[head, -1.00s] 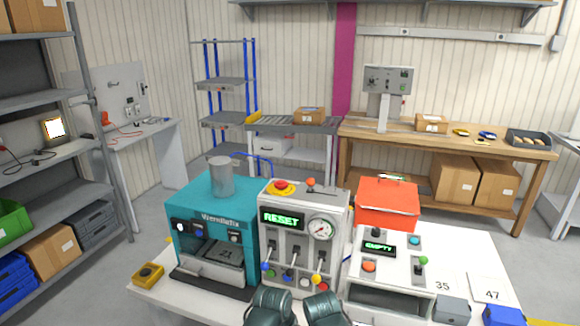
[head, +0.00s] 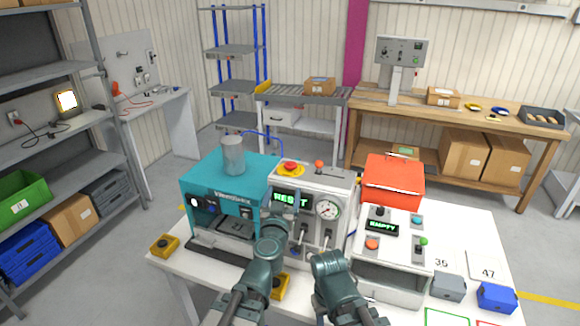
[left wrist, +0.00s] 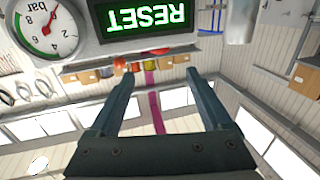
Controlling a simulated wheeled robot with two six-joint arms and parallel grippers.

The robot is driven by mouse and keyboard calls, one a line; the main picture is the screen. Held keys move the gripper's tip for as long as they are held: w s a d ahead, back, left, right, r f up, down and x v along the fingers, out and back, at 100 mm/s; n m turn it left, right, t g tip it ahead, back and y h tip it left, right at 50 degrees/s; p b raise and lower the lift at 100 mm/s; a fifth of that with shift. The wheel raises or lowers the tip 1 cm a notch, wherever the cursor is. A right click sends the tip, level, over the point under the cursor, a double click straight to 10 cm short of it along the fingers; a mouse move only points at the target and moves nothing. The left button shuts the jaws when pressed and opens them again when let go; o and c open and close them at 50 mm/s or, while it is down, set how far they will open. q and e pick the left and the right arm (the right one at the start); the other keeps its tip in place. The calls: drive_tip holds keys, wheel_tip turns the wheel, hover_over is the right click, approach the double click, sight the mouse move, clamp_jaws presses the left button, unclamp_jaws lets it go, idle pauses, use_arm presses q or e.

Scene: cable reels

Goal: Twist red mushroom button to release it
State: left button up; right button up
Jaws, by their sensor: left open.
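The red mushroom button (head: 290,167) sits on a yellow base on top of the grey control box (head: 338,180).
A pressure gauge (head: 328,209) and several levers are on the box front. An orange ball knob (head: 319,164) stands right of the button. A teal machine (head: 225,185) with a grey cylinder (head: 233,155) is close on the left. An orange case (head: 393,182) is on the right.

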sight(290, 169)
use_arm(q)
drive_tip(key=w, duration=1.4)
drive_tip(key=shift+d, duration=0.3)
drive_tip(key=shift+s, duration=0.1)
